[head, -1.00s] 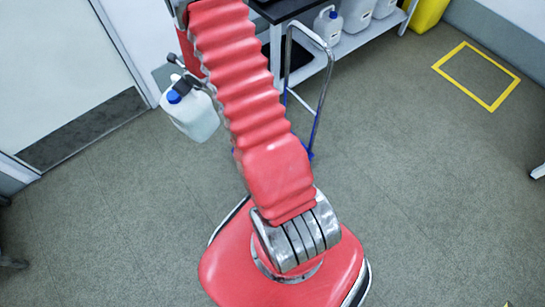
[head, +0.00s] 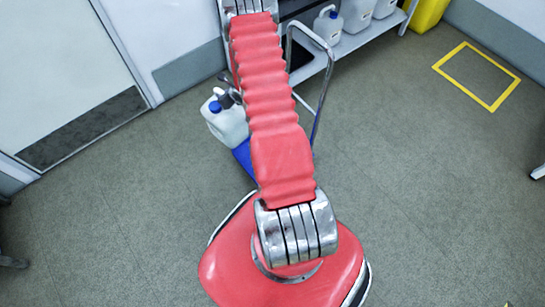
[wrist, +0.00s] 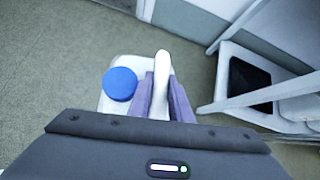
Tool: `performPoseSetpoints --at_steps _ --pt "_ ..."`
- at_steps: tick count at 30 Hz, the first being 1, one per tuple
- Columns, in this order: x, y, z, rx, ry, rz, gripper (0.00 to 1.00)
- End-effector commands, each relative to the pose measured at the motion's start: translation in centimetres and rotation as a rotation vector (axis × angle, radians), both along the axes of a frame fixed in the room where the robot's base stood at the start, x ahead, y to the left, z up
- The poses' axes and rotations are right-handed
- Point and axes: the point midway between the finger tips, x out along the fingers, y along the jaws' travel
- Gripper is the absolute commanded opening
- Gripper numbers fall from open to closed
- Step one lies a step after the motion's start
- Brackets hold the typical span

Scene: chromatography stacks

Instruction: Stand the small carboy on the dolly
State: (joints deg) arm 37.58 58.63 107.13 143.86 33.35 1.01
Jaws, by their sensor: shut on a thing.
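The small carboy (head: 227,125), whitish with a blue cap, hangs from my gripper (head: 228,92) left of my arm in the head view. In the wrist view my gripper (wrist: 160,95) is shut on the carboy's pale handle, with the blue cap (wrist: 120,84) beside the fingers. The dolly's blue deck (head: 244,157) shows just below and right of the carboy, partly hidden by my arm. Its metal push handle (head: 322,95) rises on the right. The carboy overlaps the deck's far left part; I cannot tell whether its base touches the deck.
A bench with a low shelf (head: 352,38) behind the dolly holds several larger carboys (head: 328,25). A yellow bin (head: 428,14) stands at its right end. A yellow floor square (head: 476,76) lies at the right. A door (head: 65,75) is at the left. The floor between is clear.

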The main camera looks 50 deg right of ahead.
Motion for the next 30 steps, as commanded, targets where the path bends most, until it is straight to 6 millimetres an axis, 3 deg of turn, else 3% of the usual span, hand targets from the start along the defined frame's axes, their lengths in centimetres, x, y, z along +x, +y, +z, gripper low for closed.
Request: performPoseSetpoints --at_steps 12,30 --pt "-4.3 -4.1 -6.0 0.008 -0.005 -0.054 0.00" --pt "-11.7 -7.8 -14.6 0.020 -0.006 -0.133 0.00"
